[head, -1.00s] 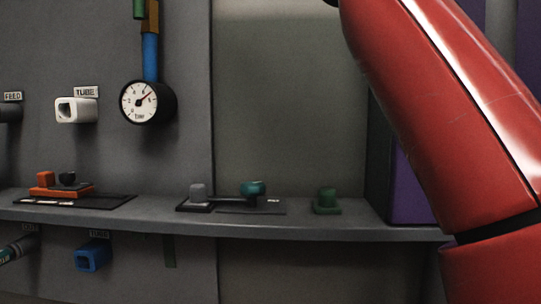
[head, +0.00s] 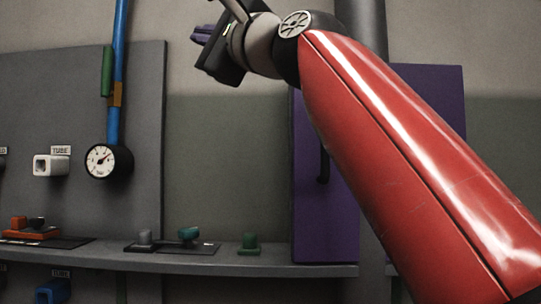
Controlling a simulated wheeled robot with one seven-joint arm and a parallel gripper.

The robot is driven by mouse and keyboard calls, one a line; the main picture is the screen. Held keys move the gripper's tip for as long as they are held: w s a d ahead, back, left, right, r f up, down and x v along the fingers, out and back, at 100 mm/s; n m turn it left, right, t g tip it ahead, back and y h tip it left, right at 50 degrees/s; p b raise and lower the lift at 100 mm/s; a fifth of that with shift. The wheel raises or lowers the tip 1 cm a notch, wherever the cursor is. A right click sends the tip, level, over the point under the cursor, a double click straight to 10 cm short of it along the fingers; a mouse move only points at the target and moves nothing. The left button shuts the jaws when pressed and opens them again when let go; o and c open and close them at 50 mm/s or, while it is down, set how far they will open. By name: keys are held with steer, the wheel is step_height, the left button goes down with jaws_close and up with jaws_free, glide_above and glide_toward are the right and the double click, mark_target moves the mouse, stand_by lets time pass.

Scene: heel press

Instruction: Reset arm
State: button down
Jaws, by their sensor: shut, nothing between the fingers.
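My arm, with a red link, reaches up from the lower right in the head view. My gripper (head: 202,36) is at the top, left of the arm's wrist, with its purple fingers toward the left. The fingers are shut with nothing between them. It is in the air, well above the shelf and apart from everything. Part of the wrist is cut off by the top edge of the view.
A grey shelf (head: 210,262) carries an orange device (head: 30,234), a teal-knobbed device (head: 188,235) and a green block (head: 249,243). A gauge (head: 104,161) hangs on a blue pipe. A purple cabinet (head: 328,220) stands behind my arm.

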steer(key=w+d+f+n+g+h, duration=0.1)
steer(key=w+d+f+n+h, duration=0.3)
steer(key=f, duration=0.9)
steer(key=s+a+f+n+g+h, duration=0.1)
steer(key=f+h, duration=0.5)
steer(key=f, duration=0.7)
steer(key=s+d+f+n+g+h, duration=0.2)
steer(key=s+d+f, duration=0.3)
steer(key=f, duration=0.7)
steer(key=s+d+f+n+g+h, duration=0.2)
steer(key=s+d+f, duration=0.4)
steer(key=d+f, duration=0.3)
steer(key=s+d+f+n+g+h, duration=0.2)
steer(key=s+d+f, duration=0.3)
steer(key=f, duration=1.2)
steer(key=d+g, duration=0.1)
steer(key=d, duration=0.2)
steer(key=shift+s+f+n+g+h, duration=0.15)
steer(key=shift+n+g+h, duration=0.15)
steer(key=shift+g, duration=0.1)
steer(key=shift+d, duration=0.1)
